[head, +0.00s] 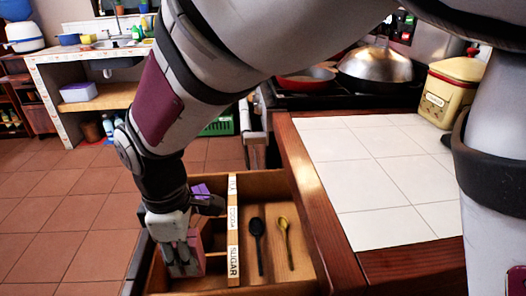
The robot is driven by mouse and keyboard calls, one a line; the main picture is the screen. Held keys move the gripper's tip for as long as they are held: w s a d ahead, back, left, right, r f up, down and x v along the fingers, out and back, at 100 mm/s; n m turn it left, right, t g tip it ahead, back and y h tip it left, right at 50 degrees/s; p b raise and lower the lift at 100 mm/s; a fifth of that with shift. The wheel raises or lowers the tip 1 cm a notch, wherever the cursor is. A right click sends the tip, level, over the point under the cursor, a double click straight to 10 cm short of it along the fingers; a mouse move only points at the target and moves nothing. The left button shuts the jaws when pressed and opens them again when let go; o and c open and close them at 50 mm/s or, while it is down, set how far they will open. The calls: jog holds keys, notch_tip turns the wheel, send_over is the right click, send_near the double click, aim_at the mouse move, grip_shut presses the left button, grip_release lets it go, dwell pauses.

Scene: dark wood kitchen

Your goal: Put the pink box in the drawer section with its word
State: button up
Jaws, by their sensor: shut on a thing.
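An open wooden drawer (308,238) juts out beside the counter. A pale divider strip (233,240) runs along it with words on it: SUGAR nearest, COCOA in the middle, and a far word too small to read. My gripper (182,262) points down at the left side of the drawer, shut on the pink box (195,246). The box is at the near left section, beside SUGAR; I cannot tell whether it touches the floor. Its word is not visible. A purple box (200,190) shows behind my gripper, farther back in the left side.
A black spoon (257,240) and a yellow spoon (285,240) lie in the drawer's right part. The tiled counter (375,180) stands to the right, with a yellow canister (450,92) on it. A stove with a red pan (305,80) and domed lid (374,66) is behind.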

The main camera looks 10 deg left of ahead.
notch_tip(320, 180, down, 10)
jog(key=b, duration=0.3)
jog(key=shift+r, duration=0.15)
jog(key=o, duration=0.9)
jog(key=shift+f, duration=0.2)
jog(key=shift+o, duration=0.2)
jog(key=shift+r, duration=0.1)
